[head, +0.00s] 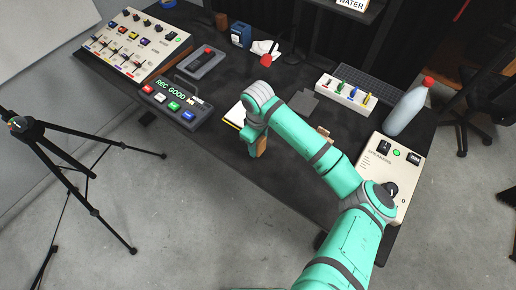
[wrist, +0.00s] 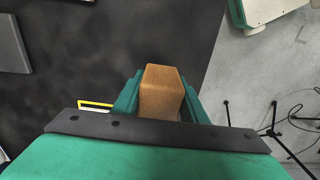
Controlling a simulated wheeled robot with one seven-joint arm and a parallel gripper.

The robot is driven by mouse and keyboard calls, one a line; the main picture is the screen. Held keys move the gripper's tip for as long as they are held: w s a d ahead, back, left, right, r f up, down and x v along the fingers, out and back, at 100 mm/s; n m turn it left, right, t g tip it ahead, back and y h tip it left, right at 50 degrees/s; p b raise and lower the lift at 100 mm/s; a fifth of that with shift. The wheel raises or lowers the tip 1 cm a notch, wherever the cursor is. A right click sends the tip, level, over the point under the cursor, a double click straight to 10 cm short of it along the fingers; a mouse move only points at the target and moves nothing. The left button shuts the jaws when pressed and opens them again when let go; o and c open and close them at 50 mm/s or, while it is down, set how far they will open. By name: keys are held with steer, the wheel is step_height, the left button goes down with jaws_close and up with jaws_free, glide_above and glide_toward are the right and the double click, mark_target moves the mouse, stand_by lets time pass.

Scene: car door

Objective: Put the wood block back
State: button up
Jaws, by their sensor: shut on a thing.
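The wood block (wrist: 161,92) is light brown and sits between the two teal fingers of my gripper (wrist: 160,100) in the wrist view. My gripper is shut on it. In the head view the block (head: 261,146) shows below my gripper (head: 256,142), near the front edge of the dark table (head: 225,170). The wrist view shows dark table on the left and pale floor on the right beneath the block. Whether the block touches the table cannot be told.
A yellow-edged pad (head: 235,115) lies just left of my gripper. A button panel (head: 172,103) stands farther left. A speakers box (head: 385,165), a white bottle (head: 408,108) and a marker holder (head: 346,93) are at the right. A tripod (head: 70,165) stands on the floor at left.

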steer(key=shift+w+d+f, duration=0.1)
steer(key=shift+w+f, duration=0.1)
steer(key=shift+f, duration=1.55)
steer(key=shift+f, duration=0.1)
steer(key=o, duration=1.3)
